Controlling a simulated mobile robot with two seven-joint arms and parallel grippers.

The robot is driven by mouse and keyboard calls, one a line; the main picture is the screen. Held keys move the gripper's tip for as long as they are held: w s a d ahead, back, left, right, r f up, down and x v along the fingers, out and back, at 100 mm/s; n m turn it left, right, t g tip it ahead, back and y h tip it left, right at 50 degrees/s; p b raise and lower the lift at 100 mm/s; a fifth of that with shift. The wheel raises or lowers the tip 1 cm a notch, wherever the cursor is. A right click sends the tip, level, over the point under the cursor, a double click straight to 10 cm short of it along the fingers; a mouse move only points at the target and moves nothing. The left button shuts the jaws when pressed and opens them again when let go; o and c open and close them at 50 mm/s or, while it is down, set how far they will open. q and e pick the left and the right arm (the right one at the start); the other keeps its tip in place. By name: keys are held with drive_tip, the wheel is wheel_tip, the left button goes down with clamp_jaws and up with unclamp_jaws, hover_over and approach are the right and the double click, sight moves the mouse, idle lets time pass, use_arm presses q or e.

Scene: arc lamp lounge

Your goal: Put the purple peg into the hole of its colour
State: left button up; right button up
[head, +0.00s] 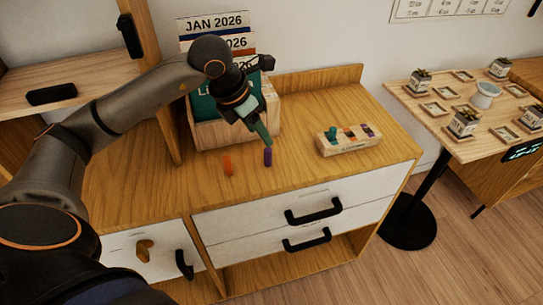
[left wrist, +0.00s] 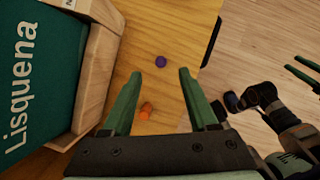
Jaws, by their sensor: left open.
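The purple peg (head: 268,157) stands on the wooden cabinet top, and its top shows in the left wrist view (left wrist: 161,62). My left gripper (left wrist: 160,76) is open and empty above it. In the left wrist view, the peg appears between and slightly beyond the fingertips. In the head view, the left gripper (head: 266,140) hangs just above the peg. The pale hole block (head: 347,143) lies to the right, with a green peg (head: 331,133) at its left and coloured marks, the rightmost purple. Hole details are too small to tell. Part of my right gripper (left wrist: 303,73) shows at the left wrist view's right edge.
An orange peg (head: 228,166) stands left of the purple one. A wooden crate (head: 212,134) with green contents stands behind them, close to my left arm. The cabinet top between the purple peg and the block is clear. A side table (head: 443,130) with small pots stands farther right.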

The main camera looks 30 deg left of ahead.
sight(267, 149)
use_arm(q)
drive_tip(key=x, duration=0.8)
drive_tip(key=shift+s+f, duration=0.1)
drive_tip(key=shift+f, duration=0.15)
clamp_jaws()
